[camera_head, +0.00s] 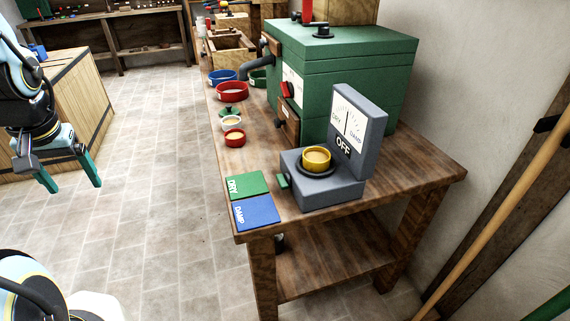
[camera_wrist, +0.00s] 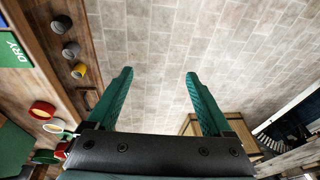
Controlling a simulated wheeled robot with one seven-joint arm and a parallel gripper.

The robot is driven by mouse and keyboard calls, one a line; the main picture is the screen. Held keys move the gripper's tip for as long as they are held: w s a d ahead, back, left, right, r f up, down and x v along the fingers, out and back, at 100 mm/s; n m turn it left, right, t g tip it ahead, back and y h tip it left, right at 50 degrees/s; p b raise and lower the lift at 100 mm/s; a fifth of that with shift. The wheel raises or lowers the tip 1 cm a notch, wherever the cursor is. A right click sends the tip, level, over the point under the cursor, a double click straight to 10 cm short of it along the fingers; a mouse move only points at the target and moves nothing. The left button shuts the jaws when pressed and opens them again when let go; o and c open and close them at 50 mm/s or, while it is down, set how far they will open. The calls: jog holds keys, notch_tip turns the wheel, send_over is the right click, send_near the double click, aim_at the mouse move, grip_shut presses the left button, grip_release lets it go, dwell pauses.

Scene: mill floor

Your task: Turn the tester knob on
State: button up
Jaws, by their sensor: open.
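The tester (camera_head: 318,187) is a grey box with an upright panel, near the front end of the wooden bench. Its dial (camera_head: 347,122) reads DRY to DAMP with an upright needle, and a sign below reads OFF. A yellow cup (camera_head: 316,158) sits on a dark round base on top. A small green piece (camera_head: 283,181) sticks out from the box's left side; I cannot tell whether it is the knob. My gripper (camera_head: 72,184) has green fingers, open and empty, over the floor well left of the bench. It also shows in the wrist view (camera_wrist: 159,76), where the tester is not seen.
A green DRY card (camera_head: 247,185) and a blue DAMP card (camera_head: 256,212) lie left of the tester. Red and blue bowls (camera_head: 232,91) line the bench (camera_head: 430,168) edge. A large green machine (camera_head: 342,75) stands behind. The tiled floor between gripper and bench is clear.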

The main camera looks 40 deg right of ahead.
jog(key=shift+o, duration=0.6)
jog(key=w+d+r+m+p, duration=0.1)
jog(key=w+d+m, duration=0.1)
jog(key=d, duration=0.3)
jog(key=w+d+r+m+t+h+p, duration=0.1)
jog(key=w+d+m+p, duration=0.1)
jog(key=d, duration=0.3)
jog(key=shift+w+d+m, duration=0.2)
jog(key=shift+w+m, duration=0.05)
jog(key=shift+m, duration=0.35)
jog(key=m+g+h+p, duration=0.45)
jog(key=m+p, duration=0.25)
jog(key=m, duration=0.6)
send_over(281, 180)
jog(key=w+a, duration=0.3)
jog(key=a, duration=0.2)
notch_tip(281, 180, down, 3)
jog(key=shift+g+y, duration=0.45)
jog(key=shift+y, duration=0.2)
jog(key=x, duration=0.3)
jog(key=b+x, duration=0.1)
jog(key=x, duration=0.2)
jog(key=s+b+x, duration=0.1)
jog(key=x, duration=0.2)
jog(key=shift+d+f, duration=0.2)
jog(key=shift+d, duration=0.15)
jog(key=shift+s+d+f, duration=0.15)
jog(key=shift+d+f, duration=0.1)
jog(key=shift+f, duration=0.35)
jog(key=shift+c, duration=0.2)
